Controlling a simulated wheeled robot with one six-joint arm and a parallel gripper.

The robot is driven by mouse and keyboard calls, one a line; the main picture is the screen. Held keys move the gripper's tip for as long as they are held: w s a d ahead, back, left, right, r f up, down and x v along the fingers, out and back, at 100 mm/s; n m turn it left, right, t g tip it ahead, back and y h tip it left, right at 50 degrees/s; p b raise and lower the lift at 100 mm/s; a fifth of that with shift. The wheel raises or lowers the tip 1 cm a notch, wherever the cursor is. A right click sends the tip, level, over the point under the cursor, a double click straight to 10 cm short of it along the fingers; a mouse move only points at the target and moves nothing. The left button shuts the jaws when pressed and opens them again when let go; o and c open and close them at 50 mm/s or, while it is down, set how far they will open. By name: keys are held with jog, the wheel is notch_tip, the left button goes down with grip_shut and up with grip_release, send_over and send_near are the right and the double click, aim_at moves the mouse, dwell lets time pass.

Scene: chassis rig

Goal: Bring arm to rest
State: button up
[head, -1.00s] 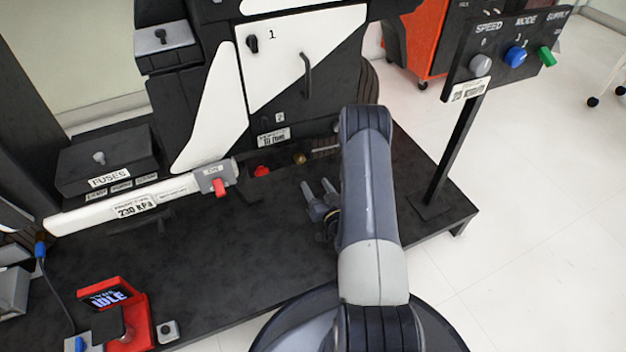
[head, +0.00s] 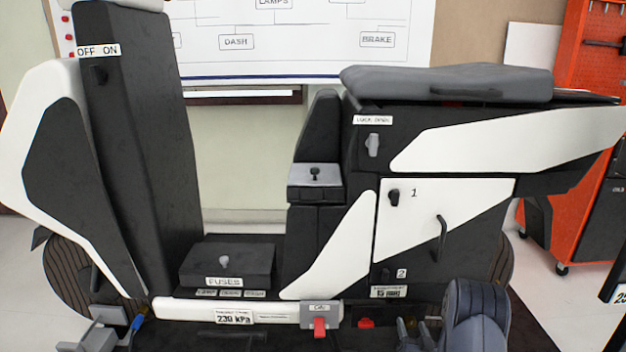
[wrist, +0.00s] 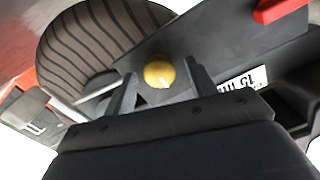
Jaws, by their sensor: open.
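My gripper (head: 418,332) is low at the bottom right of the head view, in front of the rig's lower edge, with my arm bent beside it. In the wrist view my gripper (wrist: 158,88) has its two dark fingers apart with nothing held between them. A round yellow knob (wrist: 159,71) shows beyond and between the fingertips. I cannot tell its distance from them. A striped tyre (wrist: 100,45) is behind it.
The black and white chassis rig (head: 345,245) fills the head view. A panel door with a handle (head: 440,238) is above my gripper. A fuses box (head: 228,262) and a red-tabbed latch (head: 320,322) are to the left. An orange cabinet (head: 585,150) stands at the right.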

dwell(0.4)
jog(key=shift+s+n, duration=0.3)
jog(key=shift+s, duration=0.15)
jog(key=s+p, duration=0.4)
jog(key=s, duration=0.6)
jog(key=w+b, duration=0.4)
jog(key=w, duration=0.7)
jog(key=shift+w, duration=0.1)
jog(key=shift+m, duration=0.5)
jog(key=m, duration=0.4)
jog(key=shift+s+m, duration=0.2)
jog(key=shift+m, duration=0.2)
jog(key=m, duration=0.6)
jog(key=shift+p, duration=0.35)
jog(key=m+p, duration=0.3)
jog(key=m, duration=0.3)
jog(key=shift+r, duration=0.1)
jog(key=m+p, duration=0.3)
jog(key=m, duration=0.2)
jog(key=shift+f+m+p, duration=0.2)
jog(key=shift+m+p, duration=0.1)
jog(key=shift+p, duration=0.05)
